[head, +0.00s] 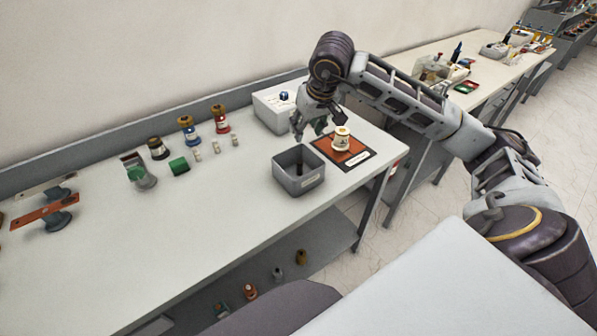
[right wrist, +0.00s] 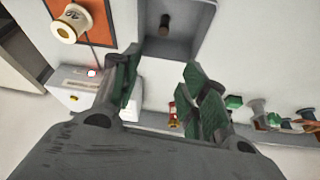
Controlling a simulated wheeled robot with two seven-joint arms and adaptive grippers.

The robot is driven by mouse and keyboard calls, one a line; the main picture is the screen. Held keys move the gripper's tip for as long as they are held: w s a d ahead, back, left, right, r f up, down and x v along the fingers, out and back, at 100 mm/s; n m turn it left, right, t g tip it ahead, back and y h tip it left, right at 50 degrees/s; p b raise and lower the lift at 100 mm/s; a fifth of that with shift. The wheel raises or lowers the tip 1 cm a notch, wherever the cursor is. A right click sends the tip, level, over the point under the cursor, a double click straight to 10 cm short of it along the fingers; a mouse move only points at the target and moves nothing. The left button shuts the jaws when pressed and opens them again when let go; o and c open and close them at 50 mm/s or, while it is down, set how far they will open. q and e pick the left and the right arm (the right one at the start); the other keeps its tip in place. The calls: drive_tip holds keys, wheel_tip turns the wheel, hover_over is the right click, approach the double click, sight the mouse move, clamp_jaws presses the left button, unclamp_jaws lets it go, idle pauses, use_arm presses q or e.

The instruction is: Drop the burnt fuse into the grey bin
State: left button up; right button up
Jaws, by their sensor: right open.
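The grey bin (head: 286,182) is an open square box near the front edge of the table. A small dark cylinder (head: 299,169), which looks like the burnt fuse, stands or lies inside it. In the right wrist view the same dark cylinder (right wrist: 165,25) shows inside the grey bin (right wrist: 205,18) at the top. My right gripper (head: 310,130) is open and empty, above and behind the bin. Its green-padded fingers (right wrist: 160,76) are spread apart in the right wrist view, with nothing between them. My left gripper is out of view.
A cream cylinder (head: 341,139) stands on an orange mat (head: 352,154) right of the bin. A white box (head: 272,108) stands behind my right gripper. Blue (head: 188,130) and red (head: 221,119) topped parts stand along the back. The table's front middle is clear.

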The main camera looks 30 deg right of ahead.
drive_tip(key=shift+v, duration=1.2)
drive_tip(key=shift+s+f, duration=0.1)
drive_tip(key=shift+s, duration=0.05)
